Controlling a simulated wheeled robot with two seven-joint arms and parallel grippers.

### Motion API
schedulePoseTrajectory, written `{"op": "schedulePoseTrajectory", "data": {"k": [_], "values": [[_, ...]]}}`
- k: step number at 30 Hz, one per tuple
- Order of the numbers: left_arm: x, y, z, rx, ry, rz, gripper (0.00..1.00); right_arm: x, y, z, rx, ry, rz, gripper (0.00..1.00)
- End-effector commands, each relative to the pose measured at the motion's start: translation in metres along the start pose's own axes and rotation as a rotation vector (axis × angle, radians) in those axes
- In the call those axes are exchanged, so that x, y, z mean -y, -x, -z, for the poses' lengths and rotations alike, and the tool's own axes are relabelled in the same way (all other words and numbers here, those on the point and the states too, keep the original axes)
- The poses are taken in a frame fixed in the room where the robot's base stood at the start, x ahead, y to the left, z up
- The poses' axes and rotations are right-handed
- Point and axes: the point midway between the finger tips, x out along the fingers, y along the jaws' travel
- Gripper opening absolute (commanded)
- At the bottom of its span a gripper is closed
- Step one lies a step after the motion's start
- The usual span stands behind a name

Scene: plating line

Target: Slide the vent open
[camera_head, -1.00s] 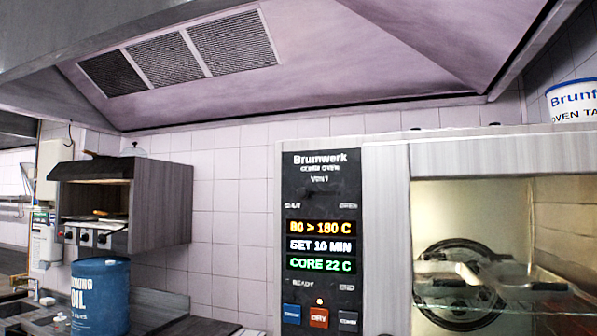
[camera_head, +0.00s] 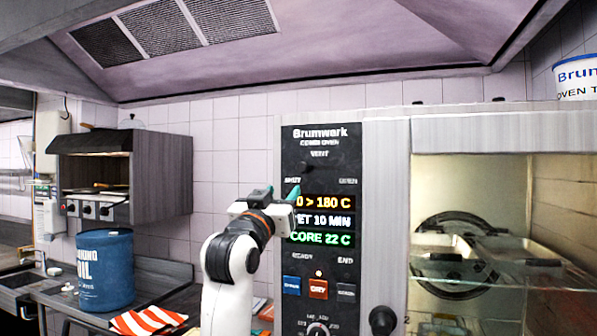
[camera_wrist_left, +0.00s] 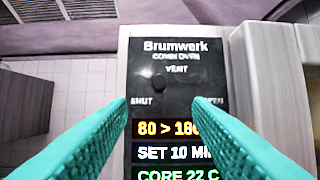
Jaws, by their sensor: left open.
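The oven's dark control panel (camera_head: 320,262) carries the vent control under the word VENT, with SHUT at its left and OPEN at its right. In the left wrist view the vent's dark round knob (camera_wrist_left: 158,82) sits left of the panel's middle, nearer SHUT. The knob is dark on dark and faint in the head view (camera_head: 308,168). My left gripper (camera_head: 281,193) is open in front of the panel's left side, just below the SHUT label. In the wrist view its teal fingers (camera_wrist_left: 158,110) lie apart below the knob, with nothing between them. My right gripper is not in view.
Temperature displays (camera_head: 320,220), coloured buttons (camera_head: 318,288) and a dial (camera_head: 318,330) sit lower on the panel. The glass-fronted oven chamber (camera_head: 480,210) is at the right. A blue oil drum (camera_head: 104,270) and a striped cloth (camera_head: 148,320) are on the left counter. A hood overhangs above.

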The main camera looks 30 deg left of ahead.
Motion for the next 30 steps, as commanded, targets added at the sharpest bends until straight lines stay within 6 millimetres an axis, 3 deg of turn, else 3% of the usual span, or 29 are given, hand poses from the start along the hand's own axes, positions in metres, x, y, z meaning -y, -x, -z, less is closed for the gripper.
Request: {"op": "schedulePoseTrajectory", "data": {"k": [5, 18, 24, 30], "values": [[-0.002, -0.018, -0.007, 0.004, 0.004, -0.002, 0.46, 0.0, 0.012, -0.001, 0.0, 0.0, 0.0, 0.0], [-0.001, -0.101, -0.007, 0.003, 0.002, -0.001, 0.46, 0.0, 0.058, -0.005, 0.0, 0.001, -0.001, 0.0], [-0.001, -0.118, -0.005, 0.004, 0.002, -0.001, 0.46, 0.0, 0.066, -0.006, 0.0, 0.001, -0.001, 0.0], [-0.001, -0.12, -0.003, 0.005, 0.001, -0.001, 0.46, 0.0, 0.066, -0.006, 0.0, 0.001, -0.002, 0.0]]}}
